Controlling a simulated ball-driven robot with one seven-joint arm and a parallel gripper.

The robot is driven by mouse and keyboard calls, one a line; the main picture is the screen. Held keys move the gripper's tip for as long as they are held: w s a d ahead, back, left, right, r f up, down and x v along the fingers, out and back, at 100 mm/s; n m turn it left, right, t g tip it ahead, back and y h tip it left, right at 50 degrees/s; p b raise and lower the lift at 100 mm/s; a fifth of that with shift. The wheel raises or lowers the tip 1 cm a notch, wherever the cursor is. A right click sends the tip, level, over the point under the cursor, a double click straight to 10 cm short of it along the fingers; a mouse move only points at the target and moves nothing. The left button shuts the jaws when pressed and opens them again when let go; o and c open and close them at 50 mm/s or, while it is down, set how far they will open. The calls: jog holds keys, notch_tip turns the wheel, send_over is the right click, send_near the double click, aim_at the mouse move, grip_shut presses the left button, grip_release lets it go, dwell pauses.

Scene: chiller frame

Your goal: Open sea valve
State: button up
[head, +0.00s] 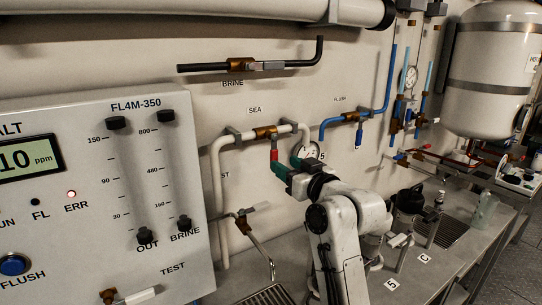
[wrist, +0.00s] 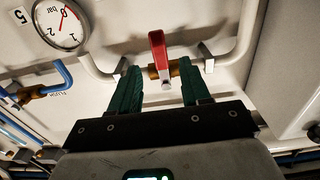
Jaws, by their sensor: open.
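The sea valve has a brass body (head: 265,132) in a white pipe under the SEA label (head: 255,110). Its red handle (head: 274,154) hangs down in the head view. In the wrist view the red handle (wrist: 157,52) is centred, near the brass body (wrist: 172,70). My gripper (head: 285,164) has green fingers and is at the handle's lower end. In the wrist view my gripper (wrist: 160,66) is open, with one finger on each side of the handle and visible gaps to both. I cannot tell how deep the handle sits between them.
A pressure gauge (head: 308,150) is just right of the valve; it also shows in the wrist view (wrist: 60,24). The blue FLUSH pipe (head: 384,96) is further right, the BRINE pipe (head: 296,63) above. A grey control panel (head: 90,230) stands at left.

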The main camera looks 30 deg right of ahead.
aim_at(275, 158)
jog(key=w+p, duration=0.1)
jog(key=w, duration=0.7)
jog(key=shift+a, duration=0.15)
jog(key=shift+c, duration=0.2)
grip_shut()
